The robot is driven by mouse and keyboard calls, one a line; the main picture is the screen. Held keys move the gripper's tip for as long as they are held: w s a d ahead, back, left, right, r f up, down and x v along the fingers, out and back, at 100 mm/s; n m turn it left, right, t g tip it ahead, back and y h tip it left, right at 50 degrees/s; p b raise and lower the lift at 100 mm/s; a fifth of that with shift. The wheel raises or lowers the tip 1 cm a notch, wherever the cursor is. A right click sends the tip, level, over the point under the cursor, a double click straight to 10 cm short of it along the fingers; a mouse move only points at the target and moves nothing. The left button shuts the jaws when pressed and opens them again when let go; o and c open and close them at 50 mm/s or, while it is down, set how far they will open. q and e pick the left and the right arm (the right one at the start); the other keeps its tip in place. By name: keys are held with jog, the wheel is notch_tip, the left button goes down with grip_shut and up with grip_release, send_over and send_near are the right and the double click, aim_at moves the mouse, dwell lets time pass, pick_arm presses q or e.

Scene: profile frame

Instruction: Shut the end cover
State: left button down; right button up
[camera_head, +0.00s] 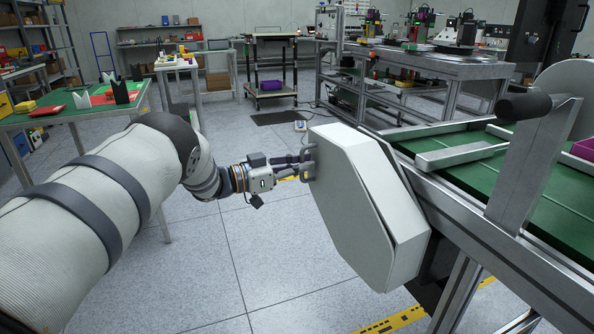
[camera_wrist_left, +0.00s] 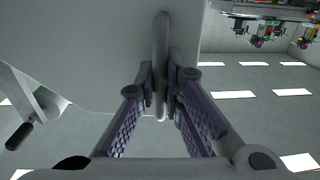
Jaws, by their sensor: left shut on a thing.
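The end cover (camera_head: 355,195) is a pale grey eight-sided box-like panel at the near end of the conveyor frame. It stands slightly tilted, and a thin dark gap shows along its right side. My left gripper (camera_head: 306,164) is at the cover's upper left side, shut on the cover's handle. In the left wrist view the handle (camera_wrist_left: 160,60) is a grey upright bar between the two fingers of the left gripper (camera_wrist_left: 160,95), with the pale cover (camera_wrist_left: 90,45) behind it. My right gripper is in neither view.
The conveyor's green belt (camera_head: 545,190) and metal side rail (camera_head: 480,225) run to the right of the cover. A bracket with a black roller handle (camera_head: 524,106) rises above the belt. A green-topped table (camera_head: 75,112) stands at the left. Open floor (camera_head: 260,255) lies left of the cover.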

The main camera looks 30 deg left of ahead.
aim_at(313, 176)
pick_arm(q)
jog(key=shift+w+d+f+b, duration=0.15)
jog(key=shift+w+d+b, duration=0.05)
jog(key=shift+w, duration=0.35)
jog(key=shift+w+d+f+b, duration=0.1)
jog(key=shift+w+d+b, duration=0.1)
jog(key=shift+w, duration=0.3)
jog(key=shift+w+d+r, duration=0.2)
jog(key=shift+w+d, duration=0.05)
jog(key=shift+w, duration=0.3)
jog(key=c, duration=1.7)
grip_release()
jog(key=v, duration=1.2)
jog(key=shift+d, duration=0.1)
